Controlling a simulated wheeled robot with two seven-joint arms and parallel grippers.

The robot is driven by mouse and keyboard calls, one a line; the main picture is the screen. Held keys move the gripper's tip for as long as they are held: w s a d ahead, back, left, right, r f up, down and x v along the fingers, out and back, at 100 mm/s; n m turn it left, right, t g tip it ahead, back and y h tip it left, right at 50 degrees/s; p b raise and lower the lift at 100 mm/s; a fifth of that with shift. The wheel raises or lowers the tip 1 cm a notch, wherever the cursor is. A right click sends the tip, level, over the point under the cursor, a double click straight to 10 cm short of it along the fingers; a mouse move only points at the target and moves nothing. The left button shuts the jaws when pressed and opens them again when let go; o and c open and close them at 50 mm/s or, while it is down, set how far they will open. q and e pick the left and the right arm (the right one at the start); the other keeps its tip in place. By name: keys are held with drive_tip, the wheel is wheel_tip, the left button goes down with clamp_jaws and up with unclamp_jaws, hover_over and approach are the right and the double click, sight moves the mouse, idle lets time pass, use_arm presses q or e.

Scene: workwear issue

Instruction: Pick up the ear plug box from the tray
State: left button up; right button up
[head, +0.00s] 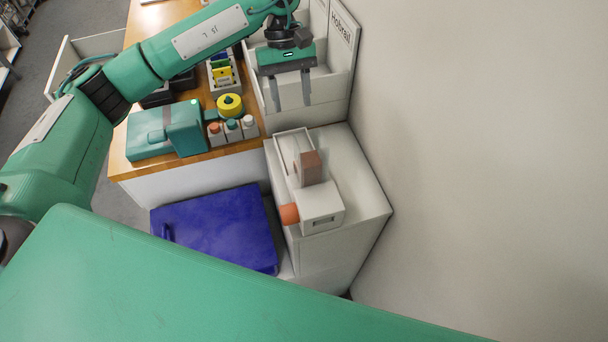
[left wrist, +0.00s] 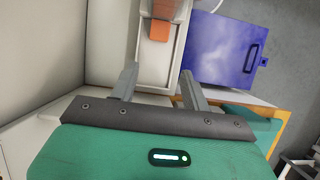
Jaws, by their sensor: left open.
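A small plain brown box (head: 311,167) stands at the right side of a shallow white tray (head: 281,153), on the white cabinet below my gripper in the head view. I take it for the ear plug box; no label is readable. In the left wrist view the box (left wrist: 159,30) looks orange-brown, beyond the fingertips, in the pale tray (left wrist: 177,52). My left gripper (head: 291,107) is open and empty, fingers pointing down, over a white open bin behind the tray. It is apart from the box. My right gripper is not in view.
A white block with an orange round end (head: 320,209) stands in front of the box. The white bin (head: 318,86) has a tall lettered side panel. A wall rises on the right. Bottles (head: 232,130) and a green case (head: 165,130) stand on the wooden counter. A blue lid (head: 220,228) lies lower.

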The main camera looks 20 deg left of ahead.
use_arm(q)
drive_tip(key=p+x, duration=0.2)
drive_tip(key=x, duration=0.6)
drive_tip(key=shift+p, duration=0.4)
drive_tip(key=shift+s+d+f, duration=0.1)
drive_tip(key=shift+d+f, duration=0.05)
drive_tip(key=shift+f, duration=0.35)
drive_tip(key=shift+s+d+f+p, duration=0.1)
drive_tip(key=shift+f+p, duration=0.1)
drive_tip(key=shift+p, duration=0.2)
drive_tip(key=p+x, duration=0.1)
drive_tip(key=x, duration=0.1)
drive_tip(key=p+x, duration=0.1)
drive_tip(key=shift+s+d+f+p, duration=0.25)
drive_tip(key=shift+s+f+p, duration=0.05)
drive_tip(key=shift+s+p, duration=0.05)
drive_tip(key=shift+d+f, duration=0.1)
drive_tip(key=shift+f, duration=0.35)
drive_tip(key=c, duration=0.7)
